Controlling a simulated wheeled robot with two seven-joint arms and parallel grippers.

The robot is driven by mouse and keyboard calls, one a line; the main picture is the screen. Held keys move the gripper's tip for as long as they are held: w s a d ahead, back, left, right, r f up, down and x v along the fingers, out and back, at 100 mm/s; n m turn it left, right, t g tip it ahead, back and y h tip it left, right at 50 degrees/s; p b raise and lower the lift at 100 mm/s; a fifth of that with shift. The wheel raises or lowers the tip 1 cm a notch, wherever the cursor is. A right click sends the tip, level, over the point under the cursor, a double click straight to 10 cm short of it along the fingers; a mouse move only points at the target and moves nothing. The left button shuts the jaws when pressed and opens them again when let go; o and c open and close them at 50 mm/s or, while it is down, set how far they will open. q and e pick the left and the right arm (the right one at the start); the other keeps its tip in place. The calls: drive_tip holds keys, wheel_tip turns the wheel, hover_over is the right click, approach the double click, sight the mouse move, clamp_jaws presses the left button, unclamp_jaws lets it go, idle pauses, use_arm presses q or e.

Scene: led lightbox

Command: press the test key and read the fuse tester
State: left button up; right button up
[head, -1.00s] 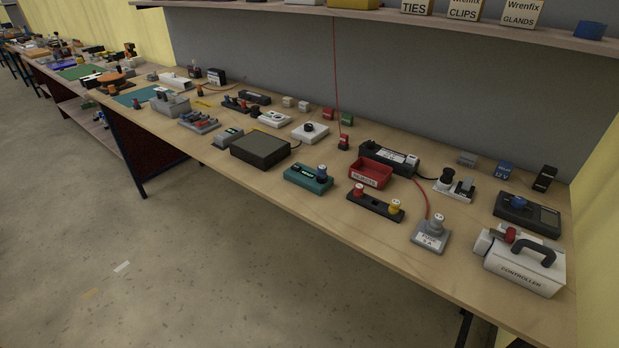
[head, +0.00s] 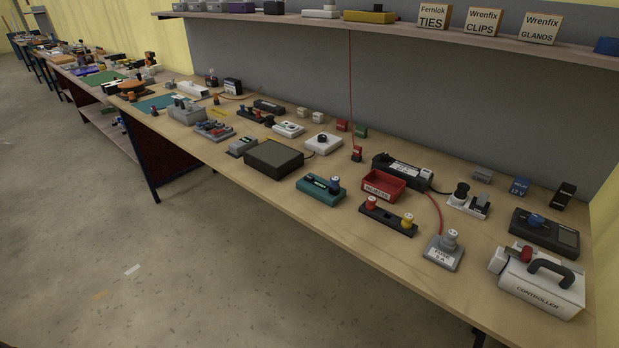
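Neither of my grippers is in view. I cannot tell for certain which device is the fuse tester. A teal device (head: 321,191) with a small greenish strip and a white-and-blue knob lies near the front edge of the bench. A grey block (head: 442,252) with a round post carries a label that seems to read "FUSE 5 A". A dark meter (head: 545,232) with a blue knob and a small screen lies at the right. No test key can be made out, and any reading is too small to read.
The wooden bench (head: 370,250) runs from far left to near right. A red bin (head: 383,186), a white controller (head: 541,283) with a black handle and a dark grey box (head: 274,158) stand on it. A shelf (head: 400,30) overhangs the back. The floor (head: 150,270) in front is clear.

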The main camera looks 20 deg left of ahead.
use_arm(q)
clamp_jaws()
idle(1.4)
